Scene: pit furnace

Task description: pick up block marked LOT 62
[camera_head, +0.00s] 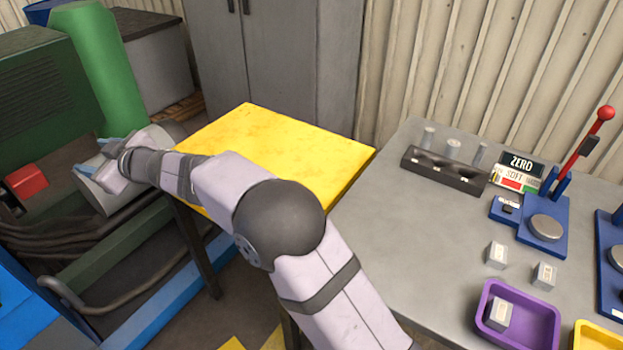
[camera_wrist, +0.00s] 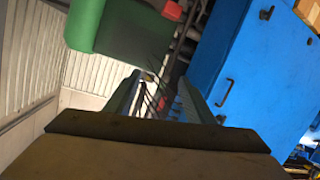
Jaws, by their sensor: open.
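Several small grey blocks are on the grey table at the right: one block (camera_head: 497,254) stands below the blue press, a second block (camera_head: 544,274) stands to its right, and a third block (camera_head: 499,315) lies inside the purple tray (camera_head: 548,312). Their markings are too small to read, so I cannot tell which is LOT 62. My gripper (camera_head: 106,163) is far left of them, beside the green machine. In the wrist view my gripper (camera_wrist: 162,82) is open, with nothing between its fingers. No block shows there.
A yellow table (camera_head: 270,145) lies between my gripper and the grey table (camera_head: 390,215). A dark rack (camera_head: 440,172), a blue press (camera_head: 552,240) with a red-knobbed lever (camera_head: 580,150), and a yellow tray (camera_head: 597,335) share the grey table. Its left part is clear.

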